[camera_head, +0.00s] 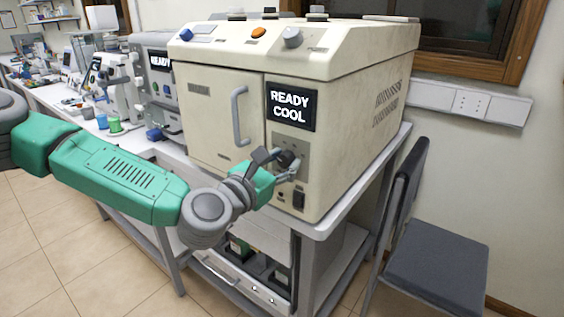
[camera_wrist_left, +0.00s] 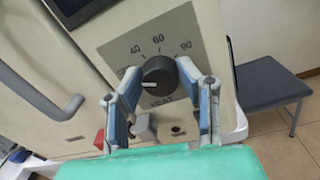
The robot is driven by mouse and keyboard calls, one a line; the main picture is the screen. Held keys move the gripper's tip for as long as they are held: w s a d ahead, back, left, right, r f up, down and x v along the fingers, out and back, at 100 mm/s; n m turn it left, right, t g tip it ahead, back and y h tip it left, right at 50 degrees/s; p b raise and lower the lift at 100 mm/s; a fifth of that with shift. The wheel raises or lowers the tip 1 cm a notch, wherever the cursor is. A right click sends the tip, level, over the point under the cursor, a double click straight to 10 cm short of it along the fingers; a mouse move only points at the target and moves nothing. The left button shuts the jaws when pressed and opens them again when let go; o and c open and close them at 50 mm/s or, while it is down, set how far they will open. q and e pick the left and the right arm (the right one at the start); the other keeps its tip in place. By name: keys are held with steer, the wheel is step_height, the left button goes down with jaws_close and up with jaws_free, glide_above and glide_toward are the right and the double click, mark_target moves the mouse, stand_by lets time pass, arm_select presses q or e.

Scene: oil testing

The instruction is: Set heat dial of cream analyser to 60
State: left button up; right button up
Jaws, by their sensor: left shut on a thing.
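The cream analyser (camera_head: 221,107) is a large cream box with a display (camera_head: 291,107) reading "READY COOL". Its heat dial (camera_wrist_left: 159,76) is a round black knob on a grey panel (camera_wrist_left: 128,47) marked 40, 60 and 90, with HEAT below. A pale mark on the dial's lower left does not point at 60. My left gripper (camera_wrist_left: 158,72) has its blue-grey fingers closed on both sides of the dial. In the head view the left gripper (camera_head: 277,162) is at the lower front panel and partly covers the dial (camera_head: 287,159). My right gripper is not in view.
A black switch (camera_head: 298,200) is below the dial. The door handle (camera_head: 239,115) stands out left of the panel. A grey analyser (camera_head: 157,85) is at the left, and a chair (camera_head: 440,275) stands on the right. The bench edge (camera_head: 345,205) runs under the machine.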

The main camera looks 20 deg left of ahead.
arm_select(q)
steer(key=shift+s+f, duration=0.1)
steer(key=shift+f, duration=0.15)
